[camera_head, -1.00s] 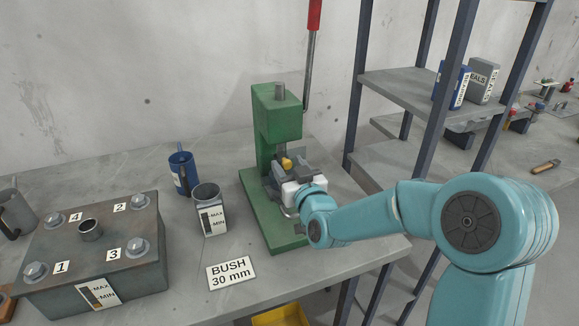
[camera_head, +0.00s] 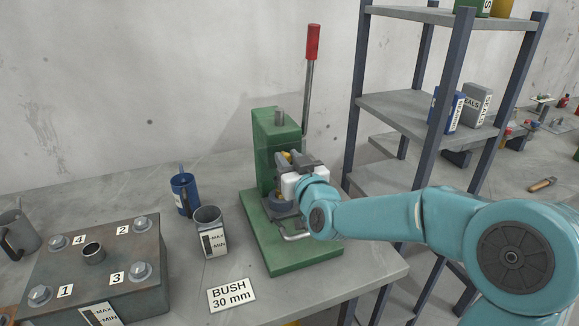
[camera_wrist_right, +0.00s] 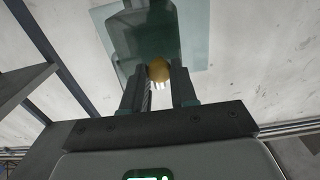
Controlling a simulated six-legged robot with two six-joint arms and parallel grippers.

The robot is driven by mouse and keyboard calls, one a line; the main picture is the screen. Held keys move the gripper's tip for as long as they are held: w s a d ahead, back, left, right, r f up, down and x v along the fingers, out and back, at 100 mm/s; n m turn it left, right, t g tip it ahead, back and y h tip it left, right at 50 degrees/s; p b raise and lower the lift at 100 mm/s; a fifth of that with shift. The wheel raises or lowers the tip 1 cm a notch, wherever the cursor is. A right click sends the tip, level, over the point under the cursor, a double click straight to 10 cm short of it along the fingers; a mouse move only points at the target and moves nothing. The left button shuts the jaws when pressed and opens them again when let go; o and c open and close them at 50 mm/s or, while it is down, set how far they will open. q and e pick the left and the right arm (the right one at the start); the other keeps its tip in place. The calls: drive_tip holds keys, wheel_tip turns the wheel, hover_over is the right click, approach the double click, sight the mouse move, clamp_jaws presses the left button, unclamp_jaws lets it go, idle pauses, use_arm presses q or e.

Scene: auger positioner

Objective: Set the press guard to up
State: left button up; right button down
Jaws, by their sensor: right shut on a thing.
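The green arbor press (camera_head: 276,135) stands on the bench, with a red-gripped lever (camera_head: 313,42) rising behind it. The guard looks like a clear pane (camera_wrist_right: 196,45) in the right wrist view, in front of the press's dark green body. A yellow knob (camera_wrist_right: 158,70) sits between my right gripper's fingers (camera_wrist_right: 160,88); a little of it shows in the head view (camera_head: 287,155). My right gripper (camera_head: 284,160) is shut on this knob, at the press's front above its base. The guard's outline is hard to make out in the head view. My left gripper is not in view.
Left of the press stand a grey cup (camera_head: 209,232), a blue mug (camera_head: 185,194) and a bolted metal box (camera_head: 100,262). A "BUSH 30 mm" sign (camera_head: 231,294) lies in front. A shelf rack (camera_head: 400,108) stands close on the right.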

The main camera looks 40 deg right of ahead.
drive_tip(key=shift+d+r, duration=0.1)
drive_tip(key=shift+r, duration=0.25)
drive_tip(key=c, duration=1)
unclamp_jaws()
drive_tip(key=shift+o, duration=0.4)
drive_tip(key=shift+f, duration=0.1)
drive_tip(key=shift+s+f, duration=0.1)
drive_tip(key=shift+s, duration=0.2)
drive_tip(key=b+v, duration=0.2)
drive_tip(key=v, duration=1.3)
drive_tip(key=shift+s+a, duration=0.3)
drive_tip(key=shift+a, duration=0.05)
